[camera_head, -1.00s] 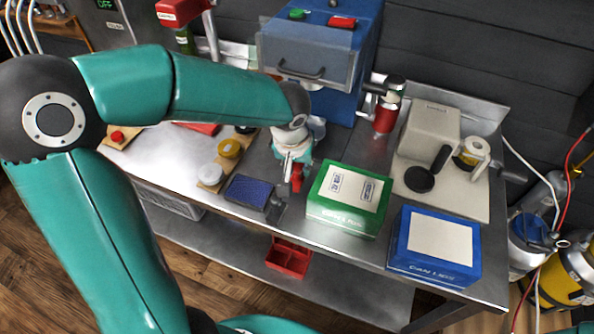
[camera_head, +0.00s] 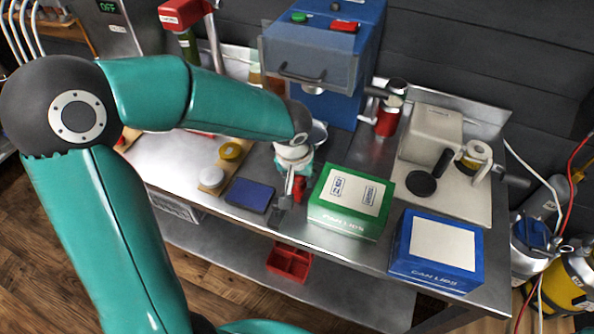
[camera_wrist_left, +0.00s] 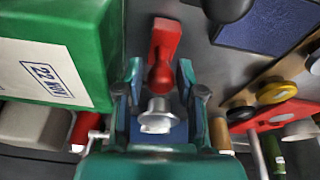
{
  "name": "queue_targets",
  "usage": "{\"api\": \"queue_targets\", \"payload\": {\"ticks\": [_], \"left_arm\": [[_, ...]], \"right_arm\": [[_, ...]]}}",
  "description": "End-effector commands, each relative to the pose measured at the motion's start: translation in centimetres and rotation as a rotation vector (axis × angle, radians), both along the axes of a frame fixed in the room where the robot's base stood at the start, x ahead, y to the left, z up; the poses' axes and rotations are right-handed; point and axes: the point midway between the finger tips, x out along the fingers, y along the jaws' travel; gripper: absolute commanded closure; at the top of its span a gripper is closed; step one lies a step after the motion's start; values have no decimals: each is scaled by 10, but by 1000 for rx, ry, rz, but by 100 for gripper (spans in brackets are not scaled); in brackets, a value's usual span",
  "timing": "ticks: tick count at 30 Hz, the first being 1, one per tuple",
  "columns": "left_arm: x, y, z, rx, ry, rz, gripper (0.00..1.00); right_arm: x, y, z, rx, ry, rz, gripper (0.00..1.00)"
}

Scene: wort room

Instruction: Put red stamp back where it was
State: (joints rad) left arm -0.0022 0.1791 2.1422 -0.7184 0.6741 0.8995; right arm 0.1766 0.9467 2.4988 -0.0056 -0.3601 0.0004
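Whether the stamp's base touches the bench cannot be told. A small dark item (camera_head: 281,206) is just left of the stamp; its shape is partly hidden. My right gripper is not in view.
The green box (camera_head: 341,223) with two stamped marks is close on the right, with a blue box (camera_head: 436,267) beyond it. A blue machine (camera_head: 340,106) stands behind. White and yellow pots (camera_head: 230,151) are at left. A red bin (camera_head: 289,262) sits on the lower shelf.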

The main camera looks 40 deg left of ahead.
Motion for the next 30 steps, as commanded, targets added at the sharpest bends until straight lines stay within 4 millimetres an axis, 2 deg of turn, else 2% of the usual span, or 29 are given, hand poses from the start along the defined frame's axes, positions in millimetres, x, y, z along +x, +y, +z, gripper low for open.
{"api": "queue_targets", "payload": {"ticks": [2,5,15,21,30], "left_arm": [[0,0,4,0,0,0,63],[-2,-1,13,-1,-5,1,63],[-19,-7,77,-2,-7,-1,63],[-27,-10,106,-1,-3,0,63],[-31,-10,118,0,0,0,63]], "right_arm": [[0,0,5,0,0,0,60],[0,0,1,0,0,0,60],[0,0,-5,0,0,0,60],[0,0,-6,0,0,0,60],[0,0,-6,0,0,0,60]]}}
